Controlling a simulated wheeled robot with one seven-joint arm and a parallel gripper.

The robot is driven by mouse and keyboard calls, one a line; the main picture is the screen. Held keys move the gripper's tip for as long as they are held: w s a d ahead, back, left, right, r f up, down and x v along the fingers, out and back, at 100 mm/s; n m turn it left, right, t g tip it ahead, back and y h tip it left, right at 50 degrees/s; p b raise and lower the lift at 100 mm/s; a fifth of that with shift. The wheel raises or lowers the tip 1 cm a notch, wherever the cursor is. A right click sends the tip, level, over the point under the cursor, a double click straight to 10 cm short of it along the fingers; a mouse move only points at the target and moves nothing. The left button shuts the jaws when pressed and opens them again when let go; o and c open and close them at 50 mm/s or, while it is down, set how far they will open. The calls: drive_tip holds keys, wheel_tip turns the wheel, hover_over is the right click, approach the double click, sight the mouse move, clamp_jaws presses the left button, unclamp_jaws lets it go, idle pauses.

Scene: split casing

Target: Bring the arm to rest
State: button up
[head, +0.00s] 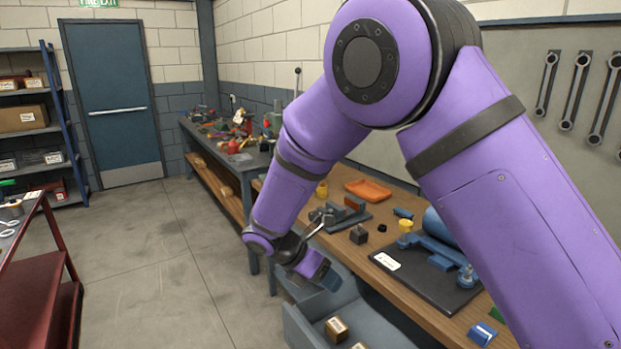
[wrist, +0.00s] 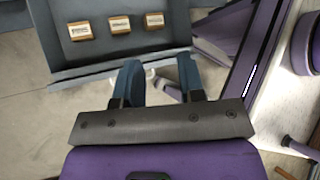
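My purple arm (head: 300,155) reaches out over the front edge of the workbench (head: 410,300) and bends down. My gripper (head: 325,280) hangs in front of the bench, above an open grey drawer. In the wrist view my gripper (wrist: 160,77) shows two blue fingers standing apart, with nothing held between them. The drawer (wrist: 60,50) lies beyond the fingertips and holds small brown boxes with labels (wrist: 118,25). My arm hides part of the bench and the wall behind it.
On the bench are an orange tray (head: 368,190), a vise (head: 345,213), and a black mat (head: 420,280) with a blue casing part. A red cart (head: 40,290) stands at the left. The floor (head: 165,260) between cart and bench is clear.

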drive_tip(key=s+d+r+m+y, duration=0.3)
drive_tip(key=d+r+m, duration=0.3)
drive_tip(key=d+r, duration=0.35)
drive_tip(key=s+d+r+m+y, duration=0.35)
drive_tip(key=d+r+m, duration=0.4)
drive_tip(key=r, duration=0.25)
drive_tip(key=s+d+r+m+t+y, duration=0.1)
drive_tip(key=s+d+r+m+t, duration=0.1)
drive_tip(key=s+d+m, duration=0.3)
drive_tip(key=s+d+r+m+t+y, duration=0.1)
drive_tip(key=s+d+r+m+t, duration=0.2)
drive_tip(key=s+m, duration=0.4)
drive_tip(key=shift+s+d+r+m, duration=0.35)
drive_tip(key=shift+s+d+r, duration=0.5)
drive_tip(key=shift+s, duration=2.15)
drive_tip(key=shift+d+f, duration=0.1)
idle(1.8)
